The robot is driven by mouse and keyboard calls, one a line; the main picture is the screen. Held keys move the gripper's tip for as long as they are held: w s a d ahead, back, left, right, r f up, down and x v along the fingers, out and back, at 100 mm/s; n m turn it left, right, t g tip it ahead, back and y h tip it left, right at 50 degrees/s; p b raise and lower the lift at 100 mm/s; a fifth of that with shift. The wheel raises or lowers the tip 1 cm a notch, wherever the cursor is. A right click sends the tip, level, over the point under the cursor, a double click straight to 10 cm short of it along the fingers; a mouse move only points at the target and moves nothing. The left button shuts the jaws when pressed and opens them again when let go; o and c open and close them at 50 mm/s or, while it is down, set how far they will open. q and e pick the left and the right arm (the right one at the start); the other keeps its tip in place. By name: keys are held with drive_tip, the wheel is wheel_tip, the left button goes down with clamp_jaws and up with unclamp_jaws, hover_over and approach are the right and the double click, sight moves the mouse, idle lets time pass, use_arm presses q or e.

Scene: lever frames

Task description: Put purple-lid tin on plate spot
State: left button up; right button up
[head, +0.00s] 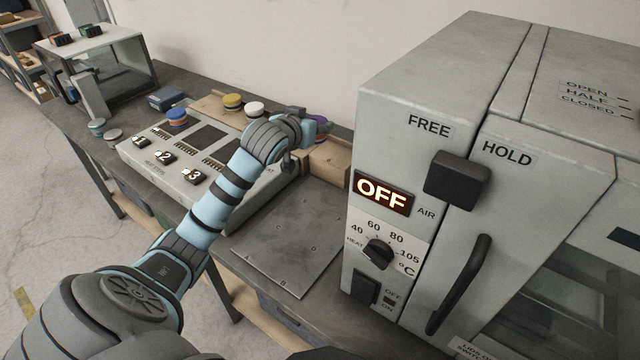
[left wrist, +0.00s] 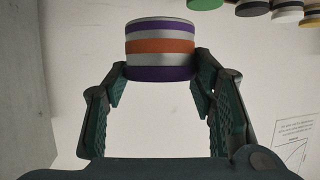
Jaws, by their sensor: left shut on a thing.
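The purple-lid tin (left wrist: 160,50) has purple, white and orange bands and sits between the fingertips of my left gripper (left wrist: 158,75) in the left wrist view. In the head view the gripper (head: 303,128) is shut on it above the right end of the control box, and only a purple bit of the tin (head: 320,119) shows past the gripper. The grey metal plate (head: 290,240) lies flat on the bench, nearer than the gripper, with small lettered spots and nothing on it. My right gripper is not in view.
A grey oven (head: 420,130) with an OFF sign stands right of the plate. The control box (head: 165,170) has numbered switches. A wooden rack (head: 328,160) is beside the gripper.

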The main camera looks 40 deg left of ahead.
use_arm(q)
drive_tip(key=f+b, duration=0.1)
drive_tip(key=f, duration=0.4)
drive_tip(key=f+b, duration=0.2)
drive_tip(key=f, duration=0.4)
drive_tip(key=f+b, duration=0.1)
drive_tip(key=f, duration=0.5)
drive_tip(key=shift+s+d+f+b, duration=0.1)
drive_tip(key=shift+s+f+b, duration=0.1)
drive_tip(key=shift+s+b, duration=0.15)
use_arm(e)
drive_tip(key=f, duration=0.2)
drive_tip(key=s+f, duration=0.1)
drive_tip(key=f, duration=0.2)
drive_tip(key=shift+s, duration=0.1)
use_arm(q)
drive_tip(key=shift+f, duration=0.2)
drive_tip(key=o, duration=1.2)
